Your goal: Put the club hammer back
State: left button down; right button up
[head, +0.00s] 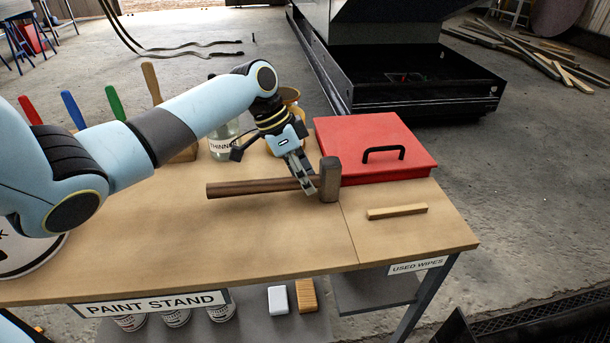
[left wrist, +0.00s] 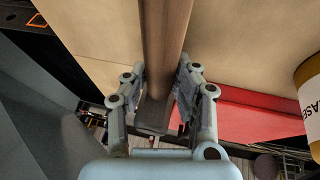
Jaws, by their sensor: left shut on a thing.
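The club hammer (head: 252,187) has a brown wooden handle and a grey-brown block head (head: 330,180). It lies level over the table, handle to the left and head at the red box's near left corner. I cannot tell whether it touches the tabletop. My left gripper (head: 308,183) is shut on the handle close to the head. My right gripper is not in view.
The wooden table (head: 200,250) has a red lidded box (head: 360,135) with a black handle, and a wooden strip (head: 397,211) before it. A thinner jar (head: 222,140) and a yellow-brown container (head: 290,97) stand behind my arm.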

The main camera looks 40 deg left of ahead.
pick_arm(q)
jog(key=c, duration=1)
grip_release()
jog(key=shift+c, duration=0.2)
jog(key=p+v, duration=0.1)
jog(key=v, duration=1.1)
jog(key=shift+p, duration=0.35)
